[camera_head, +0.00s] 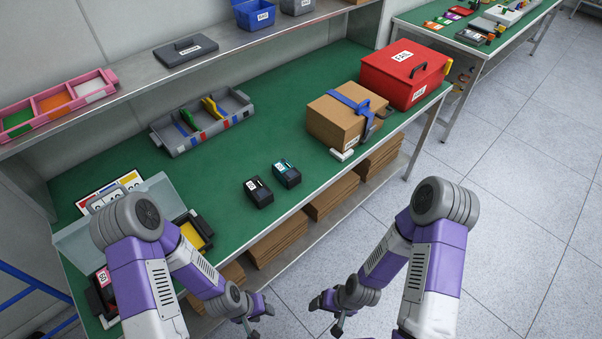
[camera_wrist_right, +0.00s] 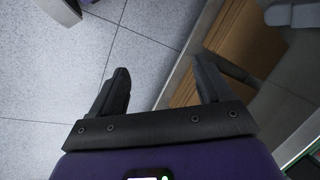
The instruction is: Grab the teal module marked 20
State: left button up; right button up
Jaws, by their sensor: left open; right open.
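A small black module with a teal top face (camera_head: 287,174) stands on the green bench top near its front edge; its number is too small to read. A similar dark module with a pale label (camera_head: 258,192) stands just left of it. My left gripper (camera_head: 257,314) is open and empty, in front of the bench and low in the head view. My right gripper (camera_head: 327,312) is open and empty over the floor, to the right of the left one. In the right wrist view its fingers (camera_wrist_right: 160,85) are spread with only floor and shelf behind them.
A strapped cardboard box (camera_head: 330,124) and a red case (camera_head: 388,83) stand at the bench's right. A grey tray (camera_head: 172,138) with tools lies behind the modules. A clear angled panel (camera_head: 80,238) stands at left. Green bench surface (camera_head: 225,230) around the modules is free.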

aim_at(288, 174)
jog(key=z, duration=1.8)
jog(key=i, duration=1.7)
jog(key=u, duration=2.65)
